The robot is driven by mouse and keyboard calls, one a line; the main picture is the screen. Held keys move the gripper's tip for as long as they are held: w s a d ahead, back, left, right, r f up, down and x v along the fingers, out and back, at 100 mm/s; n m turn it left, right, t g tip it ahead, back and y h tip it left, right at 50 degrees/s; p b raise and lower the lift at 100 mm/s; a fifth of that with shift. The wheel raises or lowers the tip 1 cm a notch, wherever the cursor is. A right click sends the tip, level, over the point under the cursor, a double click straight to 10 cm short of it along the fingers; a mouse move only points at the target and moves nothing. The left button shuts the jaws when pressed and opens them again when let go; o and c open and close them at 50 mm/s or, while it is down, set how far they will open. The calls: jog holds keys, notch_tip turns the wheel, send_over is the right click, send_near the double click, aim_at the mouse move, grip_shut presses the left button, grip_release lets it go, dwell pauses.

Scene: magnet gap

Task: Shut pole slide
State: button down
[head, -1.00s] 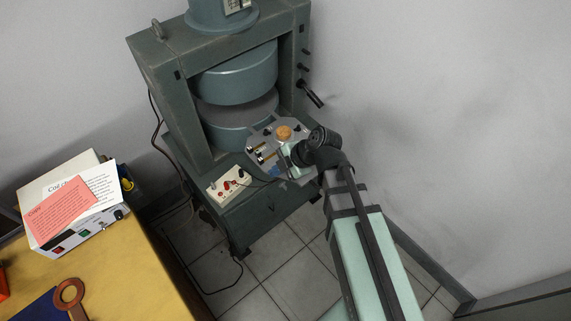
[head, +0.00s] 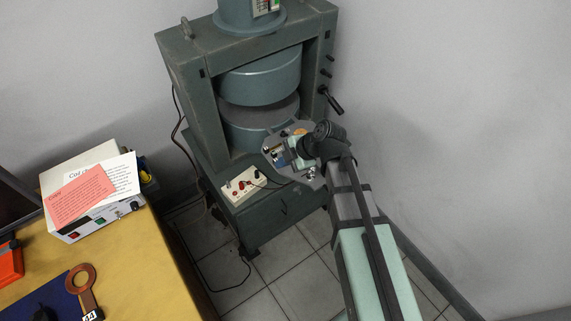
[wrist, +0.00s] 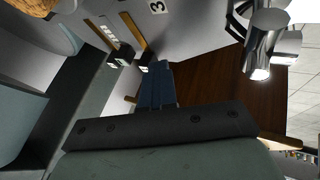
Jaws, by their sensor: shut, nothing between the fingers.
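The grey plate (head: 270,147) at the magnet's gap carries the slide controls. In the wrist view the plate (wrist: 185,30) shows two brass strips (wrist: 133,28) with small black blocks (wrist: 120,58) at their near ends, beside a label "3" (wrist: 157,7). I cannot tell which part is the pole slide. My gripper's blue fingers (wrist: 155,72) are shut and empty, with their tips close to the black blocks; contact is unclear. In the head view my wrist hides the right part of the plate.
The magnet's lower disc (head: 252,123) stands behind the plate. A cork-coloured knob (wrist: 30,5) and a shiny metal cylinder (wrist: 265,40) flank the work area. A switch box (head: 243,185) sits front left. A yellow bench (head: 135,255) lies further left.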

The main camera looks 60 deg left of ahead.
jog(key=a, duration=1.3)
jog(key=shift+a, duration=0.15)
